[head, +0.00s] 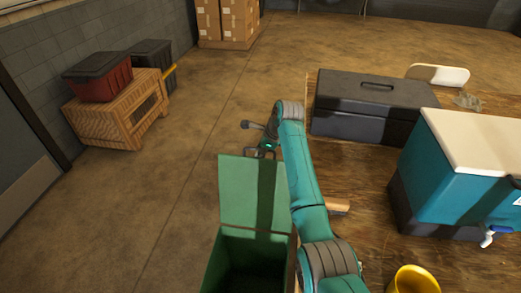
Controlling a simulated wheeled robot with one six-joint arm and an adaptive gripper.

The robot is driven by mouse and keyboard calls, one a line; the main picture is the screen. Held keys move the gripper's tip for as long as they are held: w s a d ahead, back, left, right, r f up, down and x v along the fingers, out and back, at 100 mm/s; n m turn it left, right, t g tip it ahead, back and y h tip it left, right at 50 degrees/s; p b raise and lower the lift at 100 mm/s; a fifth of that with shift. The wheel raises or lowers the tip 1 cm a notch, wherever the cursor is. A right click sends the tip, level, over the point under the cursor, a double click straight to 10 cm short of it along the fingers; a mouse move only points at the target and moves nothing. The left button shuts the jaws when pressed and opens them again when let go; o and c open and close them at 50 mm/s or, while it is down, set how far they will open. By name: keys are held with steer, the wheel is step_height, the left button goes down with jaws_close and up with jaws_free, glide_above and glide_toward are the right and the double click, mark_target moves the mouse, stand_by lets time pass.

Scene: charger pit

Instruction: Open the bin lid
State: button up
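The green bin (213,266) stands at the bottom centre of the head view, with its dark inside showing from above. Its lid (237,190) is raised and stands up from the bin's far edge, so the bin is open. My teal arm reaches along the right side of the lid, and its shadow falls on the lid. My gripper (262,153) is at the lid's top edge, partly hidden behind it. I cannot tell whether it touches the lid, or whether its fingers are open or shut.
A wooden table (372,186) on the right holds a black toolbox (372,105), a teal cooler with white lid (460,180) and a yellow container (414,280). A wooden crate (118,115) with storage boxes stands at the left wall. The floor left of the bin is clear.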

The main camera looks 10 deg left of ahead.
stand_by(0.3)
steer(key=v, duration=1.2)
steer(key=shift+f, duration=0.1)
